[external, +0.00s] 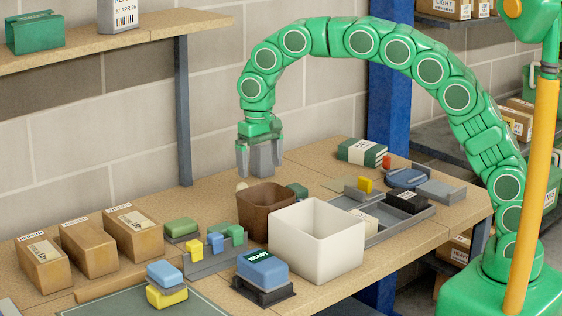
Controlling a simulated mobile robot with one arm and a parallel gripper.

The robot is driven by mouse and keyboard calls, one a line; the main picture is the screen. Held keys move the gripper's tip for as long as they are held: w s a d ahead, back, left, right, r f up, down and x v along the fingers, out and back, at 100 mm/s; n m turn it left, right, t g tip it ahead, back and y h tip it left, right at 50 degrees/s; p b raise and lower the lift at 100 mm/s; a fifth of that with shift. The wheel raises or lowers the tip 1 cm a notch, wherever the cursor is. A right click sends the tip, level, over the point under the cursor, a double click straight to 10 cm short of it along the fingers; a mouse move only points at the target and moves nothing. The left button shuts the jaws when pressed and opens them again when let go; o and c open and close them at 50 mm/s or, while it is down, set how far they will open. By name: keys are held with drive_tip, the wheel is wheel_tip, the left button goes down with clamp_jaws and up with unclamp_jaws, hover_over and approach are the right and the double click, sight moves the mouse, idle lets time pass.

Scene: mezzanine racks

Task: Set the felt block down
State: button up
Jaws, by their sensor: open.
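My gripper (259,160) points straight down over the back of the wooden bench, behind the brown bin. Its jaws are open. A grey block (263,158) shows between the two fingers; it may be the felt block. Its lower edge is close to the bench top, and I cannot tell from this view whether it rests there or whether the fingers touch it. The brown bin (259,224) stands just in front and below, with a white bin (315,245) to its right.
A small cream round thing (242,186) and a green block (297,190) flank the brown bin. A grey divided tray (385,232) lies right of the bins. Cartons (134,233), stacked coloured blocks (165,286) and a READY block (262,269) occupy the front left.

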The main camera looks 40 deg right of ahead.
drive_tip(key=s+d+r, duration=0.3)
drive_tip(key=s+d, duration=0.5)
drive_tip(key=d, duration=0.4)
drive_tip(key=s+d+r, duration=0.2)
drive_tip(key=s+d, duration=0.5)
drive_tip(key=d, duration=0.4)
drive_tip(key=s+d+f, duration=0.2)
drive_tip(key=s+d, duration=0.4)
drive_tip(key=s, duration=0.6)
drive_tip(key=s+d+f+g, duration=0.1)
drive_tip(key=s+d, duration=0.4)
drive_tip(key=s, duration=0.7)
drive_tip(key=shift+s+d+f+g, duration=0.25)
drive_tip(key=shift+d+f+g, duration=0.1)
drive_tip(key=shift+f, duration=0.2)
